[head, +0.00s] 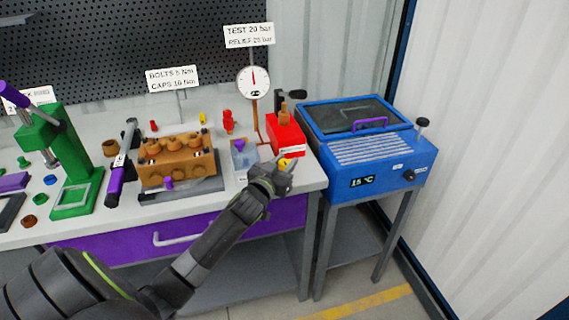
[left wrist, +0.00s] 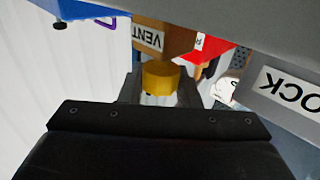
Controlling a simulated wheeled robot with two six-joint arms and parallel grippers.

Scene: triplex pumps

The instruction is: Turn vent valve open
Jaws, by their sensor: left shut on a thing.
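The vent valve's yellow knob (head: 284,162) is at the front of the red test unit (head: 288,137), at the bench's right end. In the left wrist view the yellow knob (left wrist: 160,76) sits below a white VENT label (left wrist: 147,38). My left gripper (head: 287,172) reaches in from the front and is shut on the knob, which shows between its fingers. The fingers partly hide the knob in the head view. A pressure gauge (head: 253,81) stands on a post behind; its needle points about straight up. My right gripper is not in view.
Further left are a brown pump block (head: 178,160) on a grey base and a green press (head: 70,160). A blue bath (head: 375,150) reading 15 °C stands close on the right.

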